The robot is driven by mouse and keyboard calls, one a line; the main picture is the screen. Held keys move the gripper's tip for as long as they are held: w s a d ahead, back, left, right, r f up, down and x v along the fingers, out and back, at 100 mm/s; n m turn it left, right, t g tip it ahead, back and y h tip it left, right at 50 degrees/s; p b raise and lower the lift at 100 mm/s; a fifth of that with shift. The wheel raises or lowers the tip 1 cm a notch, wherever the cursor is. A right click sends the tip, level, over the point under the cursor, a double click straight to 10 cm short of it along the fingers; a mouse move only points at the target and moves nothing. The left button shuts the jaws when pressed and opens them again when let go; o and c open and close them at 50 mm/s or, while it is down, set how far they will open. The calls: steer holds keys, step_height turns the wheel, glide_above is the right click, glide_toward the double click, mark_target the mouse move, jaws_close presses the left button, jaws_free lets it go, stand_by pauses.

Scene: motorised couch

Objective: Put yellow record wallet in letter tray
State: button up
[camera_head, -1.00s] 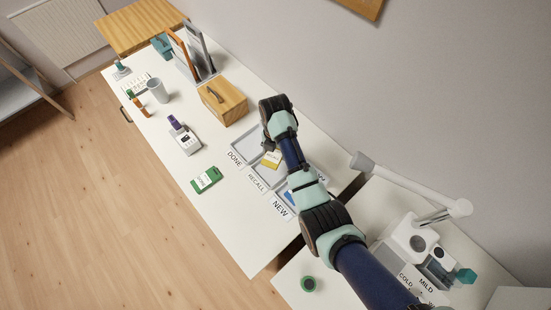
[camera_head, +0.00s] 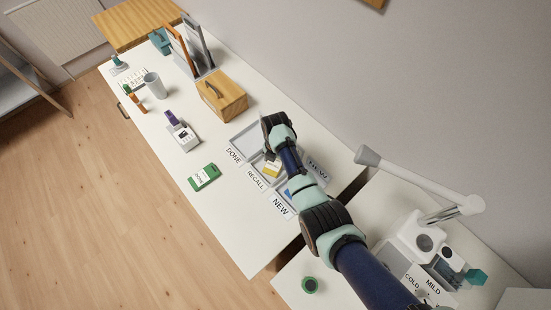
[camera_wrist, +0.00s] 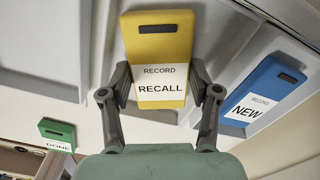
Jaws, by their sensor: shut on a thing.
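The yellow record wallet (camera_wrist: 158,50), with a white RECORD RECALL label, is between the two fingers of my gripper (camera_wrist: 163,88) in the wrist view. The fingers are shut on its side edges. In the head view the wallet (camera_head: 271,170) shows at the middle part of the grey letter tray (camera_head: 243,139), partly hidden by my arm. The tray has sections labelled DONE, RECALL and NEW. I cannot tell whether the wallet touches the tray floor. The tray (camera_wrist: 45,68) also shows behind the wallet in the wrist view.
A blue NEW wallet (camera_wrist: 263,92) lies in the tray's NEW section. A green DONE wallet (camera_head: 204,177) lies on the white desk in front of the tray. A wooden box (camera_head: 222,95) stands left of the tray. A lamp arm (camera_head: 420,184) reaches in at right.

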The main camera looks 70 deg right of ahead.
steer(key=o, duration=0.9)
steer(key=shift+f, duration=0.1)
step_height(320, 180, up, 12)
steer(key=p, duration=0.3)
